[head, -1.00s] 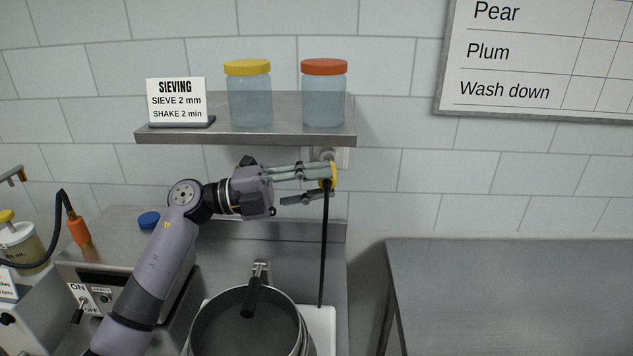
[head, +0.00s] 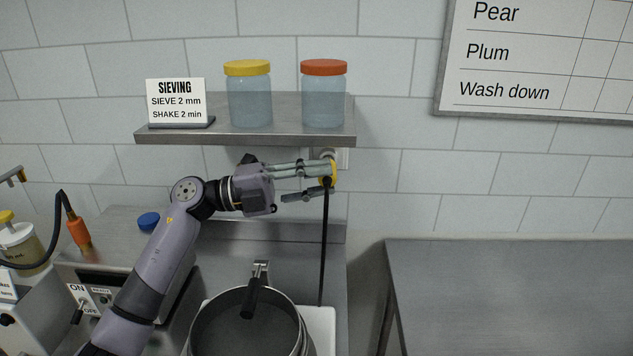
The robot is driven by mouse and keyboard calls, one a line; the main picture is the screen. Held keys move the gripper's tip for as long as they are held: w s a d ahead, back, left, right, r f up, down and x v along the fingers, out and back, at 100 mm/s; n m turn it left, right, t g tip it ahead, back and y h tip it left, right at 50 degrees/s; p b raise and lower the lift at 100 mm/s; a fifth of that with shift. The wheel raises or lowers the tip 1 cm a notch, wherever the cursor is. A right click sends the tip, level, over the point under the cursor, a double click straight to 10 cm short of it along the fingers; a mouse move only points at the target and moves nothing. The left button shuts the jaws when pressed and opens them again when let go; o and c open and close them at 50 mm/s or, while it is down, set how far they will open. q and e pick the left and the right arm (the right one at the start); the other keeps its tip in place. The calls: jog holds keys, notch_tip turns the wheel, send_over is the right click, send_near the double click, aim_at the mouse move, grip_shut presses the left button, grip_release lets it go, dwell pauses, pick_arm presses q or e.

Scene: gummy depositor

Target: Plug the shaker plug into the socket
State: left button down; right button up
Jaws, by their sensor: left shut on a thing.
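The yellow shaker plug (head: 333,171) is between the fingertips of my left gripper (head: 326,179), which is shut on it. The plug's black cable (head: 324,250) hangs straight down toward the white surface below. The socket (head: 343,157) is a pale plate on the tiled wall just under the shelf, partly hidden by the gripper and plug. The plug is at the socket in the picture, but I cannot tell whether it is seated in it. My right gripper is out of view.
A steel shelf (head: 245,138) sits above my gripper, with two lidded jars and a SIEVING sign on it. A pan (head: 248,325) stands below. A control box with an ON/OFF switch (head: 84,303) is at lower left. The right table (head: 510,290) is bare.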

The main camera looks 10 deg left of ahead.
pick_arm(q)
jog(key=shift+w+a, duration=0.25)
jog(key=shift+w, duration=0.7)
jog(key=shift+s+d, duration=0.1)
jog(key=shift+s, duration=0.1)
jog(key=shift+s+d, duration=0.15)
jog(key=shift+s, duration=0.7)
jog(key=shift+p, duration=0.35)
dwell(1.0)
jog(key=shift+w+b, duration=0.3)
jog(key=shift+w, duration=0.7)
jog(key=c, duration=1.2)
grip_release()
jog(key=shift+a, duration=0.2)
